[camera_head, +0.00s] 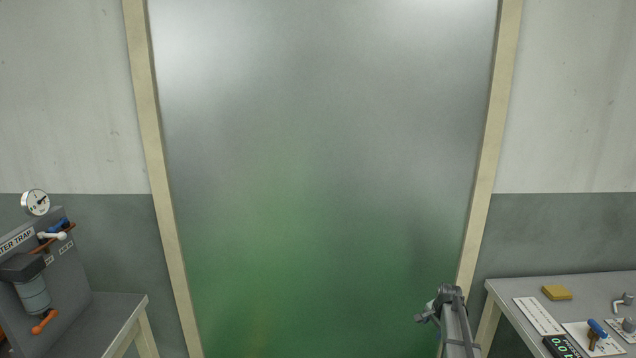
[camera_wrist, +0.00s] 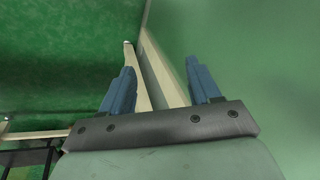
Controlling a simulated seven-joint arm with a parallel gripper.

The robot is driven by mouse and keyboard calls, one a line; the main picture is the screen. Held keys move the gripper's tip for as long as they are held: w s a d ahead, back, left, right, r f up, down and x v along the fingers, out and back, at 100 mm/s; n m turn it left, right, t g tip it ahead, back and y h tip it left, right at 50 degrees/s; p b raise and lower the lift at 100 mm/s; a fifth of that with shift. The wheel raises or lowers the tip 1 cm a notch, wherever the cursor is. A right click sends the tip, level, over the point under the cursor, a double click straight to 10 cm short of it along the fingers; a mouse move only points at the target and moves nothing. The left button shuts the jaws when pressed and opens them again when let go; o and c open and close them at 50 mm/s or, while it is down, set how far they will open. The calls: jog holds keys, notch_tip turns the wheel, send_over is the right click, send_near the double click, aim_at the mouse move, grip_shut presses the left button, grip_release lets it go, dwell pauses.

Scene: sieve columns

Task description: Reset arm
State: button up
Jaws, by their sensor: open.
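My gripper (camera_wrist: 160,66) shows in the wrist view with its two blue fingers spread well apart. It is open, and nothing is between the fingertips. Beyond the fingers are a pale beam (camera_wrist: 176,88) and green surfaces, with no object close to the tips. In the head view a grey jointed part stands at the lower right, in front of the door frame's right post. It looks like part of my arm, but I cannot make out the fingers there.
A frosted door panel (camera_head: 320,180) fills the middle. At left, a bench (camera_head: 105,318) holds a trap unit with a gauge (camera_head: 35,202) and an orange handle (camera_head: 45,321). At right, a table (camera_head: 580,288) holds a yellow sponge (camera_head: 557,293), a blue-handled valve (camera_head: 597,329) and a digital display (camera_head: 562,347).

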jog(key=s+a+f+n+g, duration=0.2)
jog(key=s+a+f, duration=0.3)
jog(key=s+f, duration=0.3)
jog(key=s+a+f+n+g+y, duration=0.1)
jog(key=s+a+f+n, duration=0.1)
jog(key=s+a+f, duration=0.55)
jog(key=s+a+f+n+g, duration=0.2)
jog(key=s+a+f, duration=0.15)
jog(key=s, duration=0.75)
jog(key=s+a+f+n+g, duration=0.1)
jog(key=s+a+f+n, duration=0.1)
jog(key=s, duration=0.9)
jog(key=s+a+f+n+g, duration=0.1)
jog(key=s+a+n+g, duration=0.1)
jog(key=s, duration=0.9)
jog(key=s+a+f+n+g, duration=0.2)
jog(key=s+a, duration=0.1)
jog(key=s, duration=0.8)
jog(key=shift+s+a+f+h, duration=0.15)
jog(key=shift+a+f+h, duration=0.15)
jog(key=shift+h, duration=0.1)
